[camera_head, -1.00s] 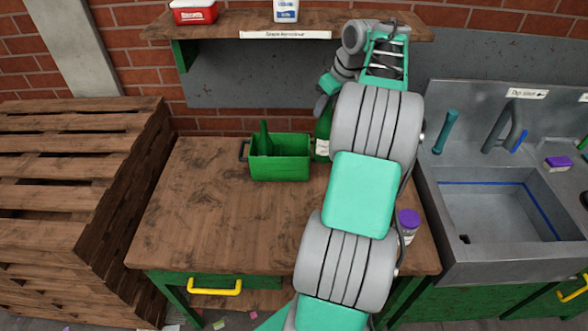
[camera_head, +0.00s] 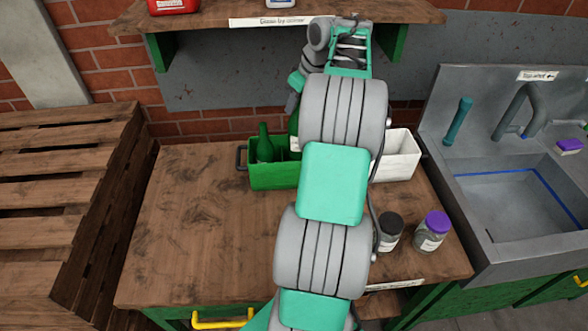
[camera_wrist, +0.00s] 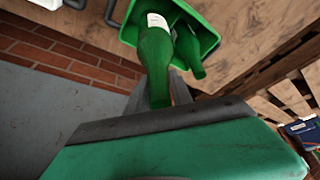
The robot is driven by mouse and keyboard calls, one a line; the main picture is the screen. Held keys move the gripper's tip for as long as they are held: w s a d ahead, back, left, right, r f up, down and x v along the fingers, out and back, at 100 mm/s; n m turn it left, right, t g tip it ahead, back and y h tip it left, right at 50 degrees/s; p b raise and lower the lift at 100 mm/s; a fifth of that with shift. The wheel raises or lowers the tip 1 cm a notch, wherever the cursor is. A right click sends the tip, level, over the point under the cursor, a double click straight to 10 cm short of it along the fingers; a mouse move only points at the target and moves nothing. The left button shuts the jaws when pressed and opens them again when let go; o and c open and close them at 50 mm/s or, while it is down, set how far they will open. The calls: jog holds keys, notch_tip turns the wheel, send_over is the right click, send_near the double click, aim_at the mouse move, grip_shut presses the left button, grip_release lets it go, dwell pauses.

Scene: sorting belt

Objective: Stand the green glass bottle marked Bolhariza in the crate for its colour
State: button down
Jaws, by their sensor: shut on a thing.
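My gripper (camera_wrist: 158,92) is shut on the neck of a green glass bottle (camera_wrist: 155,55) with a white label; the lettering is too small to read. In the head view the held bottle (camera_head: 294,128) shows only as a strip beside my arm, at the right end of the green crate (camera_head: 272,179). Its lower end is at or inside the crate; I cannot tell whether it touches the floor. Another green bottle (camera_head: 264,148) stands in the crate's left part and shows beside the held one in the wrist view (camera_wrist: 187,52).
A white crate (camera_head: 403,165) stands to the right on the bench (camera_head: 200,230). A dark-lidded jar (camera_head: 390,230) and a purple-lidded jar (camera_head: 432,232) stand near the front right. A shelf (camera_head: 225,16) hangs above, and a sink (camera_head: 505,195) lies right. The bench's left is clear.

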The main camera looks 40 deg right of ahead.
notch_tip(320, 180, down, 10)
jog(key=shift+r, duration=0.15)
jog(key=c, duration=1.2)
grip_release()
jog(key=shift+o, duration=0.2)
jog(key=shift+r+p, duration=0.1)
jog(key=shift+p, duration=0.2)
